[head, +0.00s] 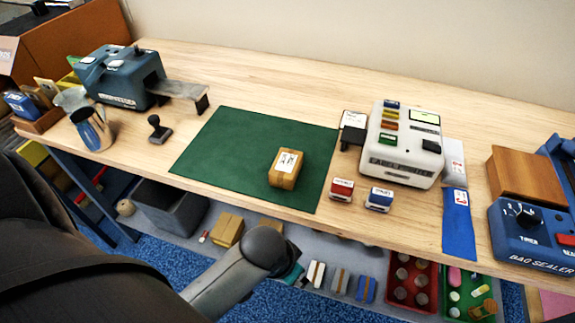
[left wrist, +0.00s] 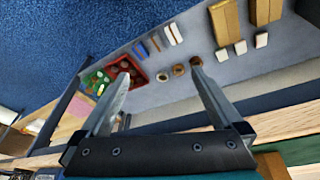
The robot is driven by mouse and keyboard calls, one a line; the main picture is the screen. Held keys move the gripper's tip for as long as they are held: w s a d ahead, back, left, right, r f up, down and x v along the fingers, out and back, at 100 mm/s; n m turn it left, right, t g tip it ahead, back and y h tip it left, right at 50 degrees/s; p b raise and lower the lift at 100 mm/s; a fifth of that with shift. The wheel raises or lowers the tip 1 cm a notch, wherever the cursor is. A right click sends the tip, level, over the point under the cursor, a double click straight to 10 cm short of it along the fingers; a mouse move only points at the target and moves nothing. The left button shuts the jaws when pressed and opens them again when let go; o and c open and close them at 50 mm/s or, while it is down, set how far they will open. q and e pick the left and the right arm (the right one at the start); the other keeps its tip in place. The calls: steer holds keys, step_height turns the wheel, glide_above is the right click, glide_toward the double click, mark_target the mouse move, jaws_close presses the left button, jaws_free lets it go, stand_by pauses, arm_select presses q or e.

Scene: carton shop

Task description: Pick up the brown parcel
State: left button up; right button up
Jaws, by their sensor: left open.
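The brown parcel (head: 286,169) is a small box with a white label on top. It lies on the dark green mat (head: 232,150) near the front edge of the bench in the head view. My left arm comes in low in front of the bench, and its gripper in the head view is mostly hidden behind the wrist. In the left wrist view my left gripper (left wrist: 160,74) is open with nothing between its fingers. A brown patch at that view's lower right edge may be the parcel; I cannot tell. My right gripper is not in view.
Red (head: 342,189) and blue (head: 379,199) stamps and a white label machine (head: 402,146) stand right of the mat. A black hand stamp (head: 159,131) stands left. The bench front edge lies between my left arm and the parcel. The lower shelf holds boxes and a red crate (head: 410,283).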

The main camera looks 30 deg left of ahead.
arm_select(q)
steer(key=w+d+r+h, duration=0.1)
steer(key=w+d+r, duration=0.1)
steer(key=w+r, duration=0.5)
step_height(320, 180, up, 17)
steer(key=n+g+y, duration=0.2)
steer(key=n+g, duration=0.1)
steer(key=n, duration=0.2)
glide_above(286, 162)
step_height(286, 162, down, 10)
steer(key=shift+s+d+f+b, duration=0.1)
steer(key=shift+d+b, duration=0.05)
steer(key=shift+b, duration=0.55)
step_height(286, 162, down, 5)
steer(key=shift+f+b, duration=0.1)
steer(key=shift+b, duration=0.55)
jaws_close()
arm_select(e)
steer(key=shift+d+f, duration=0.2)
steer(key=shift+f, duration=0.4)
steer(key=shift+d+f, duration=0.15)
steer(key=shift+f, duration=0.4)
